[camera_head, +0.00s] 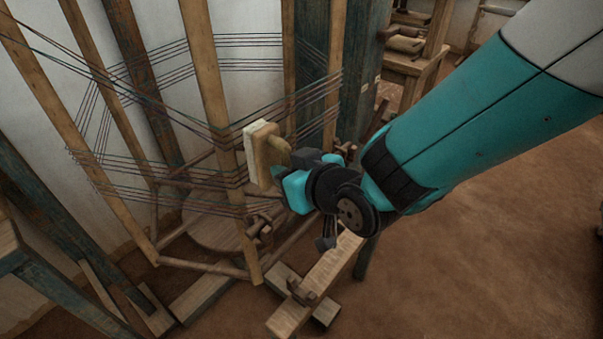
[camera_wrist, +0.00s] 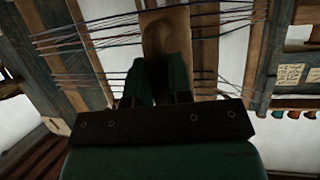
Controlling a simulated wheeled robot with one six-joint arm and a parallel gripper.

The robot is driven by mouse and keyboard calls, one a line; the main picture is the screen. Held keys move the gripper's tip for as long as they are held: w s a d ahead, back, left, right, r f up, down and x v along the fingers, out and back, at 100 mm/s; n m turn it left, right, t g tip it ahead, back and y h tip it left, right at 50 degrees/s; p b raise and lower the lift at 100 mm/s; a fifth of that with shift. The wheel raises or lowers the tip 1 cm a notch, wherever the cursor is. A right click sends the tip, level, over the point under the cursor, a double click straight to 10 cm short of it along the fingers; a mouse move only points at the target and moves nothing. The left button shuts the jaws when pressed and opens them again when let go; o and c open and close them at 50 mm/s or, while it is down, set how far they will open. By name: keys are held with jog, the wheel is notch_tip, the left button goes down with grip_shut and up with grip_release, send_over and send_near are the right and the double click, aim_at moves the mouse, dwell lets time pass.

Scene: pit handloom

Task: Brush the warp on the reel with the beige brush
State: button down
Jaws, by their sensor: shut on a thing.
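The reel (camera_head: 213,95) is an upright frame of wooden bars on the left of the head view. Thin dark and coloured warp threads (camera_head: 110,165) run around it in several bands; they also show behind the brush in the wrist view (camera_wrist: 110,35). My gripper (camera_head: 290,172) is shut on the handle of the beige brush (camera_head: 258,152), a wooden block with a pale face turned left. The brush is upright beside a reel bar, close to the threads. In the wrist view the brush back (camera_wrist: 178,22) overlaps the threads; whether its bristles touch them is hidden.
A wooden beam (camera_head: 315,290) with a peg lies low below my gripper. Dark posts (camera_head: 362,70) stand behind the reel. A wooden bench (camera_head: 412,65) stands at the back. The brown floor (camera_head: 480,250) at the right is clear.

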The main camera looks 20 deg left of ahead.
jog(key=shift+w+a, duration=0.15)
jog(key=shift+a, duration=0.2)
jog(key=w+d+b, duration=0.3)
jog(key=w+d, duration=0.2)
jog(key=w, duration=0.7)
jog(key=w+d+b, duration=0.3)
jog(key=w+d, duration=0.2)
jog(key=w, duration=0.6)
jog(key=s+a, duration=0.3)
jog(key=s, duration=0.4)
jog(key=s+a, duration=0.3)
jog(key=s, duration=0.5)
jog(key=s+a+b, duration=0.1)
jog(key=s+a, duration=0.3)
jog(key=s, duration=0.4)
dwell(0.4)
jog(key=shift+d, duration=0.1)
jog(key=s+d+b, duration=0.2)
jog(key=s+d, duration=0.1)
jog(key=d, duration=0.6)
jog(key=shift+s+b, duration=0.4)
